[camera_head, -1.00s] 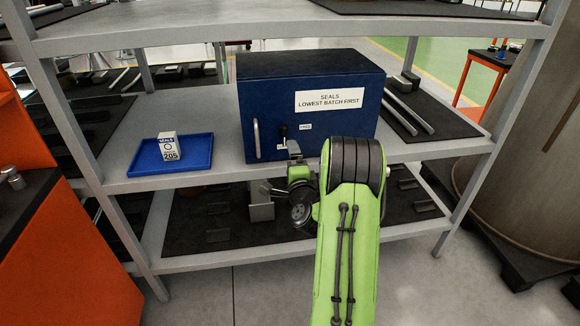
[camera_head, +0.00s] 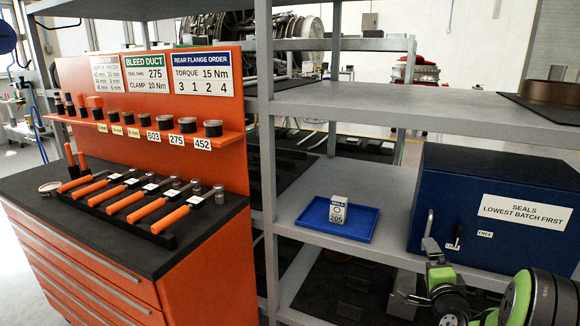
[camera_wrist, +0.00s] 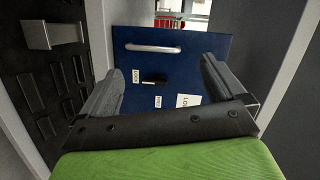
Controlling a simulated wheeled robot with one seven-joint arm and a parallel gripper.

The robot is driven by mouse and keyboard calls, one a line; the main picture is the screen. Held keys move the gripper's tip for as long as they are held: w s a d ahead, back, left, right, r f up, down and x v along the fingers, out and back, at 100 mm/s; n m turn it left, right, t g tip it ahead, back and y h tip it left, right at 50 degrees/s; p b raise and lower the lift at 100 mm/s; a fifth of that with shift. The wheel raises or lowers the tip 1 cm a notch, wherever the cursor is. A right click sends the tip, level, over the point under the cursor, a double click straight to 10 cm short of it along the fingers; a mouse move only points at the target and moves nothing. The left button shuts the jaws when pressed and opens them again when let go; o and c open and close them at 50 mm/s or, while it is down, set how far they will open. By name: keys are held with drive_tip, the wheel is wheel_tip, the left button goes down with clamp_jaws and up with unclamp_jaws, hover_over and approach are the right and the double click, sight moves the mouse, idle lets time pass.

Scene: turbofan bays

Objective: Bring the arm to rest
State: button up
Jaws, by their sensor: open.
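My gripper (camera_head: 420,271) is at the lower right of the head view, in front of the blue seals cabinet. It is open and empty; in the wrist view both jaws (camera_wrist: 160,80) stand wide apart with the cabinet front beyond them. The green and black arm links show at the bottom right corner. The blue cabinet (camera_head: 432,190) has its door shut, with a bar handle, a small black lever (camera_head: 458,232) and a label reading FREE. In the wrist view the cabinet face (camera_wrist: 195,48) shows the handle and lever, apart from the jaws.
A blue tray (camera_head: 362,227) with a white seal box (camera_head: 338,209) marked 205 sits on the grey shelf (camera_head: 285,190) left of the cabinet. A shelf board (camera_head: 400,108) runs above the cabinet. An orange tool bench (camera_head: 225,265) with torque tools and numbered sockets stands at left.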

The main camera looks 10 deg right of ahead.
drive_tip(key=s+a+r+n+g+y, duration=0.25)
drive_tip(key=a+n, duration=0.35)
drive_tip(key=a, duration=0.4)
drive_tip(key=s+a+r+n+g+y, duration=0.2)
drive_tip(key=s+a+n+y, duration=0.3)
drive_tip(key=a, duration=0.5)
drive_tip(key=s+a+f+n+g+h, duration=0.1)
drive_tip(key=s+a+n+g, duration=0.2)
drive_tip(key=s, duration=0.9)
drive_tip(key=s+a+f+n+g+h, duration=0.1)
drive_tip(key=s+a+n+g, duration=0.3)
drive_tip(key=s, duration=0.7)
wheel_tip(320, 180, up, 16)
drive_tip(key=d+n+t+p, duration=0.1)
drive_tip(key=d+p, duration=0.1)
drive_tip(key=p, duration=1.3)
drive_tip(key=shift+w+d+f, duration=0.15)
drive_tip(key=shift+w+f, duration=0.05)
drive_tip(key=shift+w, duration=0.05)
